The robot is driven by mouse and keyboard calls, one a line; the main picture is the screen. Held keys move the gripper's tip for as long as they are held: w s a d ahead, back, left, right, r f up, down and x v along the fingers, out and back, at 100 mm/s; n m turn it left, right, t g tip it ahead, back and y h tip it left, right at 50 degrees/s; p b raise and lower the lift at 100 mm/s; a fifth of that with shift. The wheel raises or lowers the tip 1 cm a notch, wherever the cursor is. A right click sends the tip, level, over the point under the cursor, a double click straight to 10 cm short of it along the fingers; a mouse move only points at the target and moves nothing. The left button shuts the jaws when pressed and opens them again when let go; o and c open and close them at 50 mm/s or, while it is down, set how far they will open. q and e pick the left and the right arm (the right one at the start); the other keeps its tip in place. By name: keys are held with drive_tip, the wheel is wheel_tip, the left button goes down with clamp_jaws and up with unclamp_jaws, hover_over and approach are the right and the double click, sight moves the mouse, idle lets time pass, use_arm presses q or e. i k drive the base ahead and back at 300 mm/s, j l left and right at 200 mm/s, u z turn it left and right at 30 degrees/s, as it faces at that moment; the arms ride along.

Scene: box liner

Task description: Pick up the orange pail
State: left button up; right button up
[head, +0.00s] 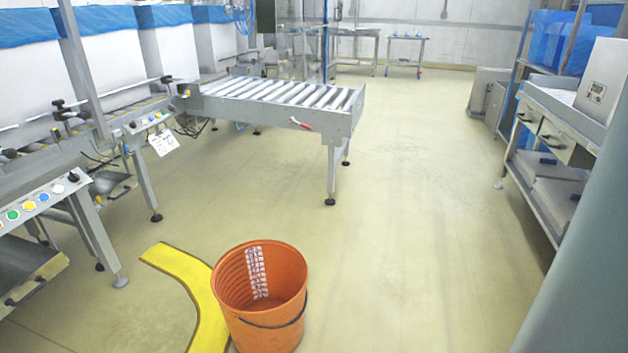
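The orange pail (268,335) stands upright on the floor at the bottom of the head view, left of the middle. Its open top faces up, and a white label shows on its inner wall. A thin dark handle hangs down against its front side. The pail looks empty as far as its inside shows. Neither of my grippers is in view.
A yellow floor strip (185,267) curves beside the pail on its left. A roller conveyor (277,97) stands beyond it, with machine frames and coloured buttons (28,210) at left. A workbench (560,125) stands at right. The floor (420,220) between is clear.

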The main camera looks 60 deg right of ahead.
sight(258, 287)
drive_tip(key=z, duration=1.3)
drive_tip(key=i+j+u, duration=0.3)
drive_tip(key=i, duration=0.2)
drive_tip(key=i+u, duration=0.3)
drive_tip(key=i, duration=0.2)
